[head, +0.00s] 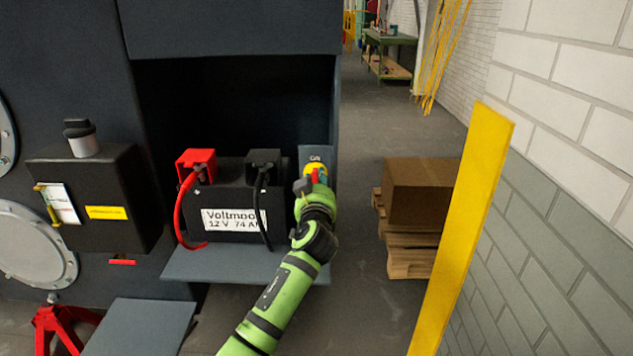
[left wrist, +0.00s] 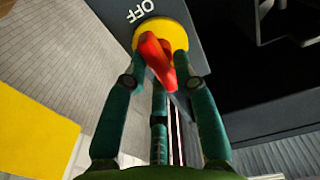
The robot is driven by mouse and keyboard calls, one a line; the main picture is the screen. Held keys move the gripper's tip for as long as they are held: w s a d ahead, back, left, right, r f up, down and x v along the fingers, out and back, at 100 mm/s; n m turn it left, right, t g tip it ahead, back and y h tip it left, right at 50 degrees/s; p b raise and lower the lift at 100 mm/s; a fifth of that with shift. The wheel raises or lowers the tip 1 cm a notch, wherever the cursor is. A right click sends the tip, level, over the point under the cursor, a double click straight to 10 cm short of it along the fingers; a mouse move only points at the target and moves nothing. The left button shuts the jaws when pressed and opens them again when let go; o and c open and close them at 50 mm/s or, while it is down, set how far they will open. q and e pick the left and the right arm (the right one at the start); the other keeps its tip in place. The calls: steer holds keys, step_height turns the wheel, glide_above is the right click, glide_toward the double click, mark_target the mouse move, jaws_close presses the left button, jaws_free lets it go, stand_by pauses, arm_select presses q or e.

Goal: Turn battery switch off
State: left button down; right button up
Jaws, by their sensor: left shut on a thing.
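The battery switch has a red handle (left wrist: 156,58) on a round yellow base (left wrist: 176,31), mounted on a grey plate (left wrist: 200,62). White lettering OFF shows on the plate in the left wrist view, beside the yellow base. In the head view the yellow base (head: 316,168) sits right of the battery, with small lettering above it. My left gripper (left wrist: 160,70) is shut on the red handle, with fingers on both sides of it. The handle slants a little in the left wrist view. In the head view my gripper (head: 309,187) partly covers the switch. My right gripper is not in view.
A black battery (head: 230,190) with red and black terminal covers stands on a grey shelf (head: 215,265) left of my arm. A yellow post (head: 462,230) stands to the right. Behind it, a cardboard box (head: 420,190) rests on pallets. The floor between is clear.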

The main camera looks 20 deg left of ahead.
arm_select(q)
steer(key=shift+d+f+m+p, duration=0.2)
steer(key=shift+m+p, duration=0.6)
steer(key=shift+m, duration=2.15)
steer(key=shift+a+f+m+p, duration=0.2)
steer(key=shift+m+p, duration=0.6)
steer(key=shift+m, duration=2.1)
steer(key=shift+d+f+m+p, duration=0.1)
steer(key=shift+f+m+p, duration=0.45)
steer(key=shift+m, duration=2.4)
steer(key=shift+r+p, duration=0.2)
steer(key=shift+p, duration=0.1)
steer(key=c, duration=1.1)
jaws_free()
steer(key=shift+r, duration=0.1)
